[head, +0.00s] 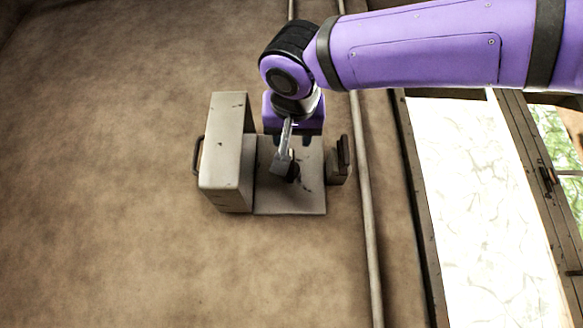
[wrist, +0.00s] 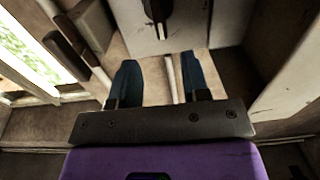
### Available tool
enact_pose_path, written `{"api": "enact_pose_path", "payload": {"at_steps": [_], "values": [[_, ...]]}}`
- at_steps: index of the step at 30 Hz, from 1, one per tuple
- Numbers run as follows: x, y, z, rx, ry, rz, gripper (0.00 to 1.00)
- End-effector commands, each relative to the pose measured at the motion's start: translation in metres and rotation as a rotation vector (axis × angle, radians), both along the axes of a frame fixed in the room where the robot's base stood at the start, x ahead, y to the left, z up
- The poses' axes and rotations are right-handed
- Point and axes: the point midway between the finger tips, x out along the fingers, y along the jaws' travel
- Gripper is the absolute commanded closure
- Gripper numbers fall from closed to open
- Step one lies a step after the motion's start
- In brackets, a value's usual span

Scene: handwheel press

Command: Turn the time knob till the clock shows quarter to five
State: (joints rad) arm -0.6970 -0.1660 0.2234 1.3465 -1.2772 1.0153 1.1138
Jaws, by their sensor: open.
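My gripper (head: 291,141) points down over a pale plate (head: 305,204) of a beige press-like device. In the wrist view its two blue fingers stand apart with an open gap (wrist: 158,68) between them. A dark, elongated part (wrist: 159,14) on the plate shows at the top of the wrist view, beyond the fingertips and not between them. In the head view a dark part (head: 293,172) shows just below the gripper, partly covered by a grey metal piece (head: 282,162). I cannot tell whether this is the time knob. No clock face or hands can be read in either view.
A tall beige box (head: 228,160) stands left of the plate. A small block with a dark handle (head: 343,153) stands at its right. A long pale pipe (head: 366,210) runs right of the device, with a bright window (head: 485,190) beyond. The brown surface at left is bare.

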Motion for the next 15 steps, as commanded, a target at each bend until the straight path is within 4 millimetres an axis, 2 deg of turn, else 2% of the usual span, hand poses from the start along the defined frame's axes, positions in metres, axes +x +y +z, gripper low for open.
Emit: {"api": "enact_pose_path", "payload": {"at_steps": [5,15], "values": [[0.018,0.0,0.0,0.0,0.0,-0.001,0.57],[0.077,-0.003,-0.001,-0.001,0.001,-0.002,0.57]]}}
